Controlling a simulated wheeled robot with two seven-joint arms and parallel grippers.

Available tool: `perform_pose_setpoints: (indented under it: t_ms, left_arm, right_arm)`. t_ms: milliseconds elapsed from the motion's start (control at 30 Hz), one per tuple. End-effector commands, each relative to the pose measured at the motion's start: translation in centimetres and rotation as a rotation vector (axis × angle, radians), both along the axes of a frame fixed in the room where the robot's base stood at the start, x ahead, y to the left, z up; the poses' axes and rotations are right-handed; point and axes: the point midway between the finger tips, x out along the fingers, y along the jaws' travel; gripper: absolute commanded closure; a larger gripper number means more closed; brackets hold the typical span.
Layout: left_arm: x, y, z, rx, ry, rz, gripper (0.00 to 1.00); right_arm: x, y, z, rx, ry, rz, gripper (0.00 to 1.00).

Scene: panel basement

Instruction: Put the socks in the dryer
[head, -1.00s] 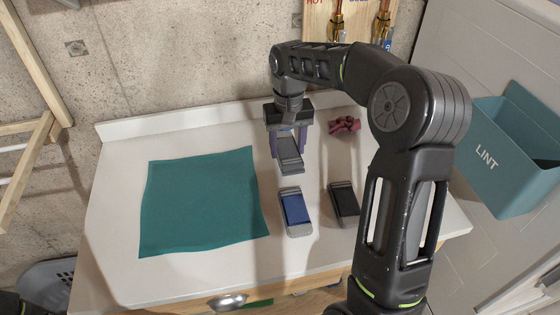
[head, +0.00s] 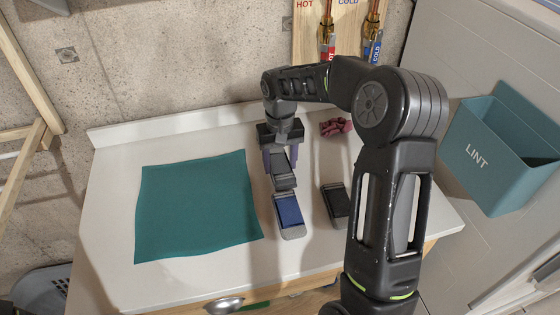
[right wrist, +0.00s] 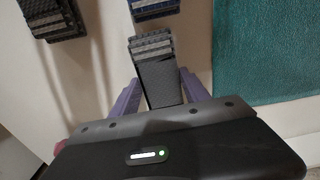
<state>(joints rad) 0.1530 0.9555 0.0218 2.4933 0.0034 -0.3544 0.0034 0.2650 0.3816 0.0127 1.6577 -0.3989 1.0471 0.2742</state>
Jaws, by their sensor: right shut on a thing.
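My right gripper (head: 281,165) is shut on a folded grey sock bundle (head: 283,178), which also shows between the purple fingers in the right wrist view (right wrist: 158,80). I cannot tell if it touches the table. A folded blue bundle (head: 289,212) lies just in front of it; its edge shows in the right wrist view (right wrist: 153,8). A folded black bundle (head: 336,204) lies to the right. I take these for socks. A crumpled maroon cloth (head: 335,127) lies behind. No dryer opening is recognisable. My left gripper is not in view.
A teal cloth (head: 195,205) lies flat on the left of the white table (head: 110,215). A teal LINT bin (head: 500,165) is on a grey surface at right. A wooden rack (head: 25,165) stands left. A metal-and-green object (head: 226,304) is at the front edge.

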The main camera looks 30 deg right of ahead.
Motion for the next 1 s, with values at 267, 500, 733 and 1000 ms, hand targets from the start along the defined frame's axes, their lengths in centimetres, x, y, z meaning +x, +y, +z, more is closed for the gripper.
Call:
perform_pose_setpoints:
  t_ms: [267, 500, 733, 1000]
  left_arm:
    - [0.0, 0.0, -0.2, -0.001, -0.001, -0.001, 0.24]
    - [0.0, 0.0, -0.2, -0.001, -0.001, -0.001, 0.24]
    - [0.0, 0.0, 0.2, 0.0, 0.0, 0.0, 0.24]
    - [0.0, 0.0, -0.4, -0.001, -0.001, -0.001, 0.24]
  right_arm:
    - [0.0, 0.0, -0.3, 0.0, 0.0, 0.0, 0.35]
    - [0.0, 0.0, -0.3, 0.0, 0.0, 0.0, 0.24]
    - [0.0, 0.0, 0.2, 0.0, -0.001, 0.0, 0.24]
    - [0.1, 0.0, 3.6, -0.001, -0.006, 0.0, 0.24]
